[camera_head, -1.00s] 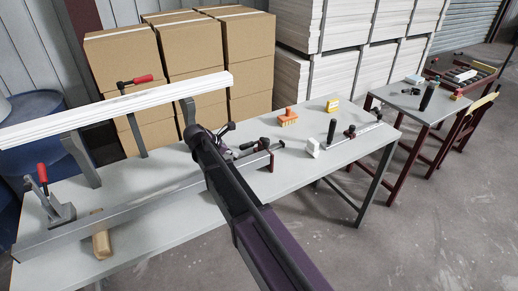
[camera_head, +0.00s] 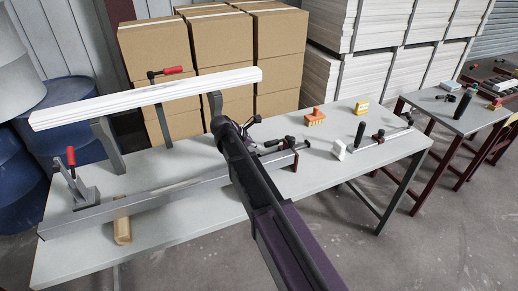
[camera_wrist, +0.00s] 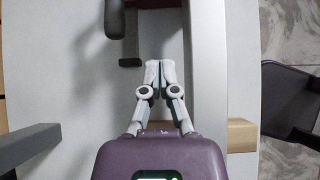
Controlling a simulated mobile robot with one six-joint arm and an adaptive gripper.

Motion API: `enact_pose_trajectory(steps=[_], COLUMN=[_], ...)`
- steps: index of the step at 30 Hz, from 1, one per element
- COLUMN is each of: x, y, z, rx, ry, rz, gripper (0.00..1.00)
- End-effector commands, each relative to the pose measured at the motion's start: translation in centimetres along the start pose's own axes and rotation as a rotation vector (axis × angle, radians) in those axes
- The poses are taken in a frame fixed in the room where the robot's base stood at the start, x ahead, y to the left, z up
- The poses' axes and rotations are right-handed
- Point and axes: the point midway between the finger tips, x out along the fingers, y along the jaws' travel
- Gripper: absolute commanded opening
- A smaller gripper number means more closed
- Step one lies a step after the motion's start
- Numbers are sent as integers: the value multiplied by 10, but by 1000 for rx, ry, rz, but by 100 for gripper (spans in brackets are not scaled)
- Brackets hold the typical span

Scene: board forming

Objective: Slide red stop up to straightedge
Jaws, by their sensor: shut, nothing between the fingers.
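The straightedge, a long grey metal bar (camera_head: 150,203), lies along the bench; it also shows in the wrist view (camera_wrist: 205,75), just right of my fingers. A small dark red piece (camera_head: 295,161), which looks like the red stop, shows at the bar's right end. I cannot tell whether it touches the bar, and I cannot make it out in the wrist view. My gripper (camera_wrist: 160,70) is shut and empty over the bench top, beside the bar. In the head view my own arm hides the fingers and part of the bar.
A white board (camera_head: 150,98) rests on grey supports behind the bar. A wooden block (camera_head: 122,222) sits at the bar's left part, near a red-handled clamp (camera_head: 72,180). An orange brush (camera_head: 315,116) and a white block (camera_head: 339,150) stand right. The bench's front right is clear.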

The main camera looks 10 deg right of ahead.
Motion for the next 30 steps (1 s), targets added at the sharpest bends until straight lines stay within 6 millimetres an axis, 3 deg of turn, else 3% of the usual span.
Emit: enact_pose_trajectory(steps=[26,30], x=[96,106], y=[-1,-1], z=[-1,15], rx=[3,4], ry=[0,0], rz=[-3,-4], gripper=[0,0])
